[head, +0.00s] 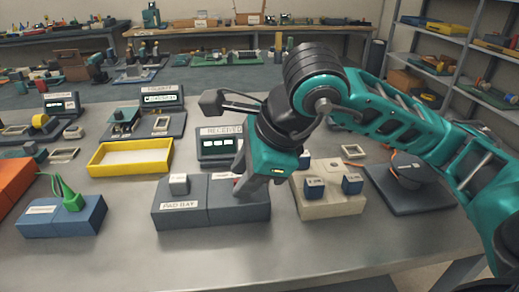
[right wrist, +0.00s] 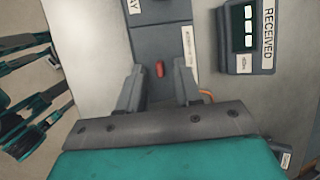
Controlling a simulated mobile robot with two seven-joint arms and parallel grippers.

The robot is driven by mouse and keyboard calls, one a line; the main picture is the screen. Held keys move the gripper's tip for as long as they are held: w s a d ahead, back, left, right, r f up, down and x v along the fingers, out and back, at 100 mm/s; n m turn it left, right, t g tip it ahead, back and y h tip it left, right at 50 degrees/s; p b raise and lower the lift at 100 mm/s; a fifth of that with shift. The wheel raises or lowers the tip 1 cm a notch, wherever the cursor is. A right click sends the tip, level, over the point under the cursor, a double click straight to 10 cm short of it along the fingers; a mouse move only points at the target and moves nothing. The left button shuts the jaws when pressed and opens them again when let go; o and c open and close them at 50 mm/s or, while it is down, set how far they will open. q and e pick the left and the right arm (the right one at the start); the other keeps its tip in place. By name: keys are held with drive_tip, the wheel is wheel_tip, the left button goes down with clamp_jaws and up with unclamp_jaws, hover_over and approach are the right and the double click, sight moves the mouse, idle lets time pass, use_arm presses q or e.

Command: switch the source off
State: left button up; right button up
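A small red switch (right wrist: 159,69) sits on a grey box (right wrist: 163,45) whose side label is too small to read. In the head view this box (head: 247,207) adjoins the block labelled PAD BAY (head: 178,213). My right gripper (right wrist: 157,82) is open and empty, pointing down over the grey box. In the right wrist view its two fingers stand apart, one on each side of the red switch. In the head view the gripper (head: 258,180) hides most of the box top. Whether the fingers touch anything I cannot tell. My left gripper is not in view.
A display box labelled RECEIVED (head: 218,148) stands just behind the grey box. A beige block with blue cubes (head: 328,204) is close on the right, a yellow tray (head: 130,158) behind left, a blue block with green wires (head: 62,220) left. The table front is clear.

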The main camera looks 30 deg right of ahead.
use_arm(q)
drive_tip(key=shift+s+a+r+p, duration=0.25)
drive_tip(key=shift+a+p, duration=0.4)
drive_tip(key=shift+p, duration=0.35)
use_arm(e)
drive_tip(key=v, duration=1.2)
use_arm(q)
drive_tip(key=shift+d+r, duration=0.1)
